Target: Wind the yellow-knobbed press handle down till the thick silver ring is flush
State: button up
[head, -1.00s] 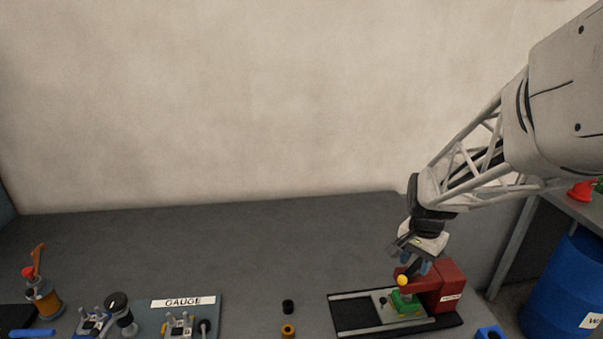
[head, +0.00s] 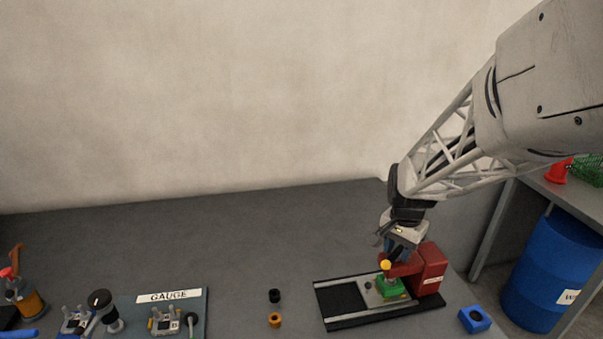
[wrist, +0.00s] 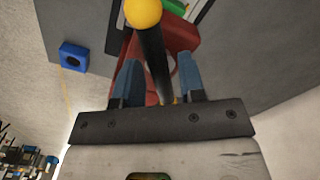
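The red press (head: 431,268) stands on a dark base at the right of the table. Its yellow knob (head: 385,265) shows at the end of a dark handle, and in the wrist view the yellow knob (wrist: 143,12) is at the top with the black handle (wrist: 154,60) running down between my fingers. My gripper (wrist: 160,82) is open, its two blue fingers apart on either side of the handle with gaps visible. A green block (head: 390,288) sits under the press. The thick silver ring cannot be made out; my gripper and the press arm cover part of that area.
A blue block with a hole (head: 474,319) lies right of the press base. A black ring (head: 274,295) and an orange ring (head: 275,320) stand left of it. The gauge board (head: 200,310) is further left. The table behind is clear.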

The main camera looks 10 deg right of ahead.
aim_at(398, 249)
jog(key=c, duration=0.6)
jog(key=shift+m, duration=1)
jog(key=o, duration=0.8)
jog(key=shift+r, duration=0.1)
jog(key=shift+r, duration=3.4)
